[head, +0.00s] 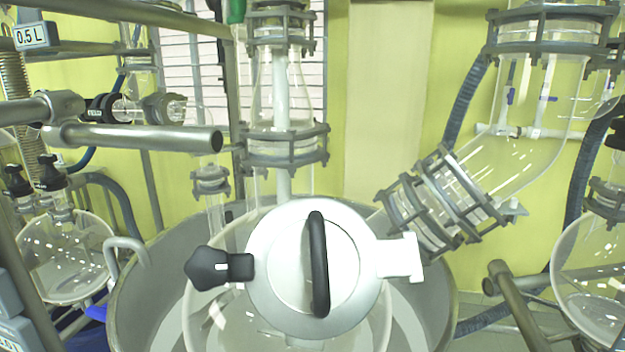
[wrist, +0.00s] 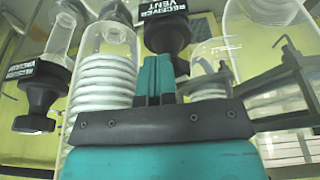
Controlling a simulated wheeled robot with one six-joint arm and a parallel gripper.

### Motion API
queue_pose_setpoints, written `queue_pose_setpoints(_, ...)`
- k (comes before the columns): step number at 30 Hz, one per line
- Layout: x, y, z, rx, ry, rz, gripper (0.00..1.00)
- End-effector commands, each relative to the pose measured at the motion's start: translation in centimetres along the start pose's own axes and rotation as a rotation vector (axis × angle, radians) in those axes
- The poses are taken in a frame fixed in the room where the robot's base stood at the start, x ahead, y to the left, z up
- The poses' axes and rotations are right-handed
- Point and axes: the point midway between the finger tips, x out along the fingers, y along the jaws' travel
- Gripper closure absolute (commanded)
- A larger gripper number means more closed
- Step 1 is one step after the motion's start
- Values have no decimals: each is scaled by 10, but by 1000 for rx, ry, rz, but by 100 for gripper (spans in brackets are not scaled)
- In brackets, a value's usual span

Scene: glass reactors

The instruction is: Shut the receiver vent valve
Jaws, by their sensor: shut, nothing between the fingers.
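The receiver vent valve shows in the wrist view as a black knob (wrist: 168,36) under a black label (wrist: 160,8) reading RECEIVER VENT. The upper part of the valve is cut off by the frame's top edge. My gripper (wrist: 154,62) has its teal fingers shut together with nothing between them. The fingertips overlap the lower part of the vent knob in the picture; I cannot tell whether they touch it. My gripper does not show in the head view, and I cannot pick out the vent valve there.
Left of the gripper, a second black knob (wrist: 36,105) hangs under a partly legible RECEIVER label (wrist: 33,68). A glass coil column (wrist: 103,75) stands between the knobs. A metal clamp (wrist: 285,85) is at right. The head view shows a white lid (head: 270,265) with a black handle.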

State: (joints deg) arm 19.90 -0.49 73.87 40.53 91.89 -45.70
Motion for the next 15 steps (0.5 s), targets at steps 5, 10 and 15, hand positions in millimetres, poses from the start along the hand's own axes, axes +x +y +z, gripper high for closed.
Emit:
queue_pose_setpoints(5,11,-3,3,2,-31,-8,100)
queue_pose_setpoints(10,12,-7,3,0,-31,-8,100)
queue_pose_setpoints(15,12,-13,3,-6,-33,-9,100)
